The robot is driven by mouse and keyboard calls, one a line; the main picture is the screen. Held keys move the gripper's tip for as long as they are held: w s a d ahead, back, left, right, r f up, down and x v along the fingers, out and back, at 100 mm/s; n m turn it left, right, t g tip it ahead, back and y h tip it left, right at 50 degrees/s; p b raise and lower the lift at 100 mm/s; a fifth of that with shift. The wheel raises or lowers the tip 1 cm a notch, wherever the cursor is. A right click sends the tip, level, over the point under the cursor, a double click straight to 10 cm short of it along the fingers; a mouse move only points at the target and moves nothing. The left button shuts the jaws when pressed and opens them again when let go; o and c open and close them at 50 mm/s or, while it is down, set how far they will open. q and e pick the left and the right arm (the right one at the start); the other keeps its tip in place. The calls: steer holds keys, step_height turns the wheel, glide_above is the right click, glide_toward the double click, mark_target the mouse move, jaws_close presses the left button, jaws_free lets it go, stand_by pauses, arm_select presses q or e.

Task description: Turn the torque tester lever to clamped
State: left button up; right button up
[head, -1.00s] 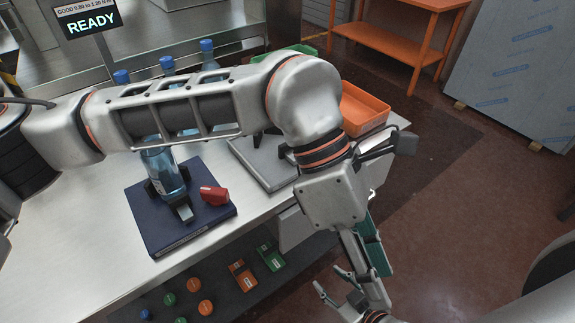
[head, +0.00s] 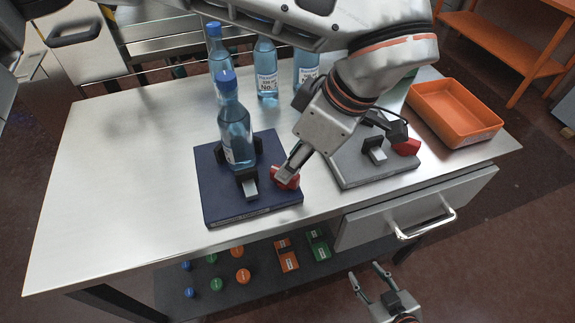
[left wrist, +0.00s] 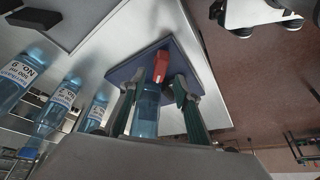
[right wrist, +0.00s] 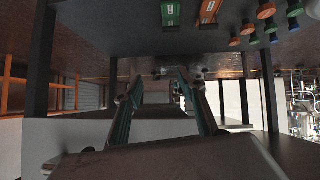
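A dark blue base (head: 225,205) on the steel table carries black jaws, a grey block and a red lever (head: 284,180). A blue-capped bottle (head: 236,135) stands upright between the jaws. My left gripper (head: 283,172) is down at the red lever and partly covers it in the head view. In the left wrist view its fingers are apart, with the lever (left wrist: 161,66) showing between and just beyond the tips. I cannot tell whether they touch it. My right gripper (head: 365,271) is open and empty, low in front of the table.
A grey base (head: 375,177) with its own red lever (head: 407,147) stands to the right, near an orange bin (head: 455,113). Several bottles stand behind. A drawer (head: 420,207) sits under the tabletop. A low shelf holds round caps and small orange and green boxes. The table's left part is clear.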

arm_select(q)
steer(key=x, duration=0.3)
steer(key=shift+f, duration=0.1)
steer(key=shift+a+f, duration=0.1)
steer(key=shift+f, duration=0.05)
jaws_close()
arm_select(e)
steer(key=shift+w+d, duration=0.1)
steer(key=shift+w, duration=0.25)
